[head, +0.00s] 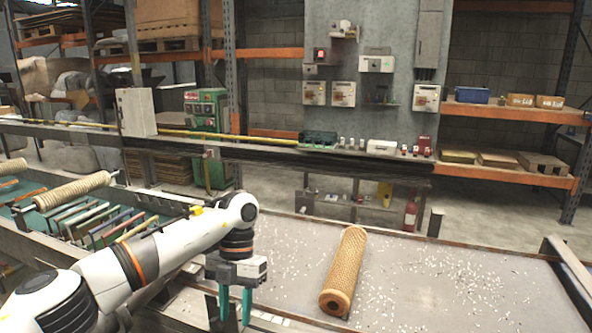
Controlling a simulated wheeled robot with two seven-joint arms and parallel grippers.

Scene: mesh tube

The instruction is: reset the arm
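A tan mesh tube (345,268) lies on the grey table (440,290), its near open end toward me and slightly left. My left gripper (235,308) points down over the left edge of the table, to the left of the tube and apart from it. Its two green fingers are spread with nothing seen between them. My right gripper is not in view.
Another mesh tube (72,190) lies on the rack at the left, beside a row of coloured slats (100,225). Small white flecks are scattered over the table. A raised metal edge (568,270) bounds the table at the right. Loaded shelves stand behind.

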